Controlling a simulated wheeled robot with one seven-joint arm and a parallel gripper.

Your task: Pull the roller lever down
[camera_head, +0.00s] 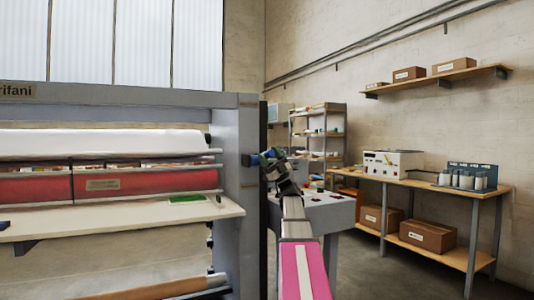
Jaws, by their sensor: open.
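The roll laminator (236,130) fills the left half of the head view, with a grey end post at its right. A small dark and blue part (250,159) sticks out from the post at mid height and looks like the roller lever, though it is too small to be sure. My arm reaches up from the bottom, and my gripper (269,158) is at its far end, right beside this part. The gripper is open. Whether the fingers are around the lever or touching it, I cannot tell.
The laminator has a white roll (100,142), a red roller (140,182) and a pale feed table (110,218). A grey control desk (335,208) stands behind my arm. A wooden workbench (440,186) with boxes stands along the right wall. Floor between is clear.

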